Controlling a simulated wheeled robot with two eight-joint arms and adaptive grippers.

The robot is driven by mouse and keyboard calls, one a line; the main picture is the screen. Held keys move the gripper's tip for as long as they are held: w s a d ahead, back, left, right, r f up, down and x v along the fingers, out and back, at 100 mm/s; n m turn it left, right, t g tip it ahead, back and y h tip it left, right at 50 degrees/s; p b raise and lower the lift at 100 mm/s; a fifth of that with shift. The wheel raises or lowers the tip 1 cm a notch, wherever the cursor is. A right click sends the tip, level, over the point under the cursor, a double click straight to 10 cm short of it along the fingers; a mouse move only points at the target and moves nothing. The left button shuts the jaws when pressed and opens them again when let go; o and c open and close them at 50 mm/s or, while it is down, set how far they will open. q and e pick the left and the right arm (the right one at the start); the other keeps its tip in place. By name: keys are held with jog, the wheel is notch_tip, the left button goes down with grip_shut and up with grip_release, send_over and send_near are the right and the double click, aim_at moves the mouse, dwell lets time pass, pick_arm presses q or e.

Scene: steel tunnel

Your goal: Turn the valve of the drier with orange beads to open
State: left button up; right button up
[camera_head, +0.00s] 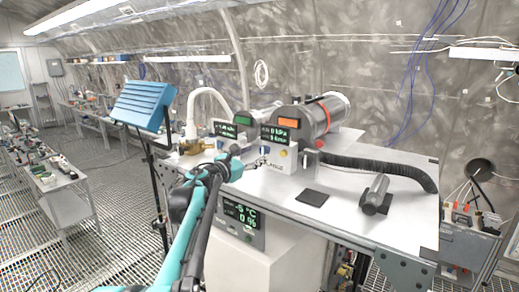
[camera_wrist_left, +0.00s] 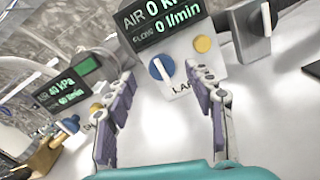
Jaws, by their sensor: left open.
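The drier with the orange window (camera_head: 287,122) is a grey cylinder lying on the white bench. In front of it stands a panel with a display (camera_wrist_left: 160,20) reading 0 l/min. A blue round valve with a white lever (camera_wrist_left: 160,68) is on this panel, beside a yellow knob (camera_wrist_left: 203,44). My left gripper (camera_head: 250,158) is in front of the panels; in the left wrist view (camera_wrist_left: 167,84) its fingers are open and empty, spread to either side of the blue valve. Whether they touch it, I cannot tell. My right gripper is out of view.
A grey block with a white lever (camera_wrist_left: 258,30) is at right. A black hose (camera_head: 375,165), dark pad (camera_head: 312,198) and grey cylinder (camera_head: 377,190) lie on the bench.

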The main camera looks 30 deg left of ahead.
aim_at(263, 150)
pick_arm(q)
jog(key=w, duration=0.4)
jog(key=shift+w+d+f+p, duration=0.2)
jog(key=shift+w+f+p, duration=0.1)
jog(key=shift+w+f, duration=0.1)
jog(key=shift+s+r, duration=0.3)
jog(key=shift+s, duration=0.4)
jog(key=shift+w+f, duration=0.1)
jog(key=shift+w, duration=0.1)
jog(key=c, duration=1.2)
jog(key=shift+o, duration=0.2)
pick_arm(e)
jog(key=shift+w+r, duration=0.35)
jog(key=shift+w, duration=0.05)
